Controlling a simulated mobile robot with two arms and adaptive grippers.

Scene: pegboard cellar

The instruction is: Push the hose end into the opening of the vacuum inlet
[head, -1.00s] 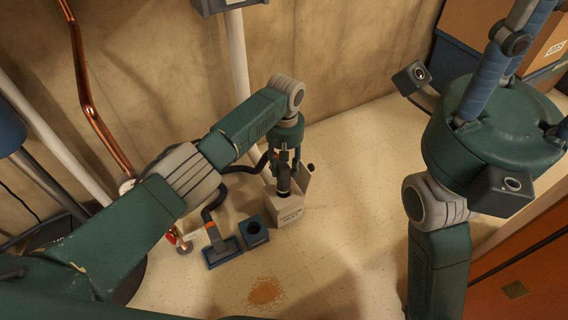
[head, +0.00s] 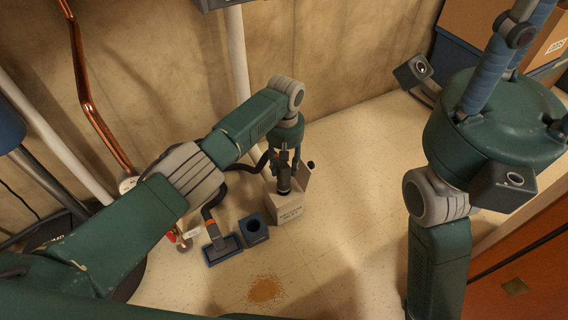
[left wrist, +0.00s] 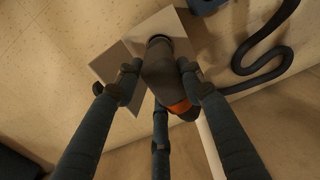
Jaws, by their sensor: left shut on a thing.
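The vacuum inlet is a pale box (head: 289,213) on the floor with lettering on its front and a raised flap (head: 305,178). It also shows in the left wrist view (left wrist: 172,24). My left gripper (head: 284,172) is shut on the dark hose end (head: 284,184), directly above the box. In the left wrist view the gripper's fingers (left wrist: 158,84) sit around the hose end (left wrist: 165,72), which has an orange band. Its tip meets the dark round opening; how deep it sits I cannot tell. My right gripper (head: 495,65) is raised at the upper right, its fingertips partly cut off.
A blue block with a round hole (head: 254,229) and a floor nozzle (head: 222,250) stand left of the box. The black hose (head: 243,168) runs behind, near the copper pipe (head: 92,105) and wall. A brown crumb patch (head: 265,290) lies in front. Floor to the right is clear.

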